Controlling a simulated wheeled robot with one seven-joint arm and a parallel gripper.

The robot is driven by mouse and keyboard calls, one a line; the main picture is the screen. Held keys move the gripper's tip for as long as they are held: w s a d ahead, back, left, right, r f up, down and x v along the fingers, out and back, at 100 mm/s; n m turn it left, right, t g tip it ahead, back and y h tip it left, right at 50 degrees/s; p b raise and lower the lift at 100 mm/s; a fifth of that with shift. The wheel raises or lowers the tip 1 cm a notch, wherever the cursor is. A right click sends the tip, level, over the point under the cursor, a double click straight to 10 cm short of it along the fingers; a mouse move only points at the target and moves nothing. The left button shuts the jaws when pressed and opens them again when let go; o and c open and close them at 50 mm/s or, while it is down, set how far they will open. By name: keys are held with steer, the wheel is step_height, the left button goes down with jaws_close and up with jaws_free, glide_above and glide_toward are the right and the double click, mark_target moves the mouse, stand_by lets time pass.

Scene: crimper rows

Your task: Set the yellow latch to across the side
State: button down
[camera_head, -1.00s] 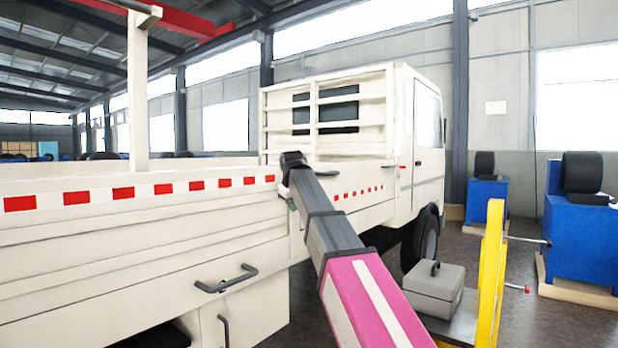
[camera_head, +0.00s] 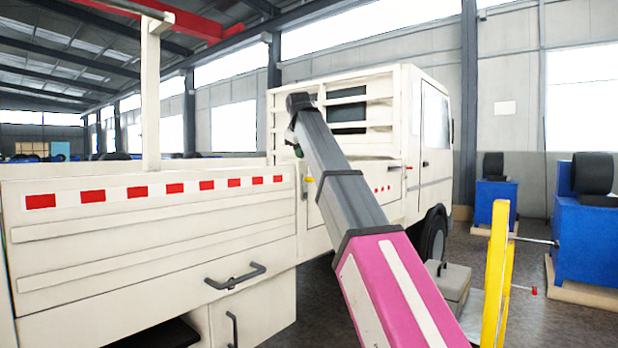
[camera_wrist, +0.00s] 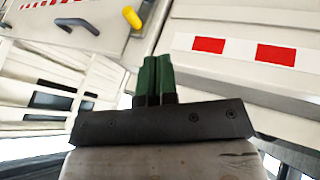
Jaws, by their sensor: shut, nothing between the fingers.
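The yellow latch (camera_head: 309,179) shows as a small bar on the white truck's side, at the gap between the cargo bed panel and the section behind the cab. In the wrist view the yellow latch (camera_wrist: 132,17) is a rounded bar at the top edge, slanting in the picture. In the head view it looks roughly level. My gripper (camera_wrist: 155,62) has green fingers pressed together, empty and apart from the latch. In the head view my gripper (camera_head: 297,150) is small, partly hidden by my arm, and above and left of the latch.
The bed panel (camera_head: 130,228) with red and white marks stands left of the latch. A dark handle (camera_wrist: 77,25) is near the latch in the wrist view. A yellow post (camera_head: 497,270), grey box (camera_head: 450,282) and blue machines (camera_head: 585,240) stand to the right.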

mark_target(306, 175)
steer(key=x, duration=0.4)
steer(key=w+d+x, duration=0.1)
steer(key=x, duration=0.2)
steer(key=r+x, duration=0.1)
steer(key=x, duration=0.3)
steer(key=shift+w+d+f, duration=0.3)
steer(key=shift+w, duration=0.05)
steer(key=shift+w+d+f, duration=0.1)
steer(key=shift+w+d, duration=0.35)
steer(key=shift+w, duration=0.05)
steer(key=shift+w, duration=0.15)
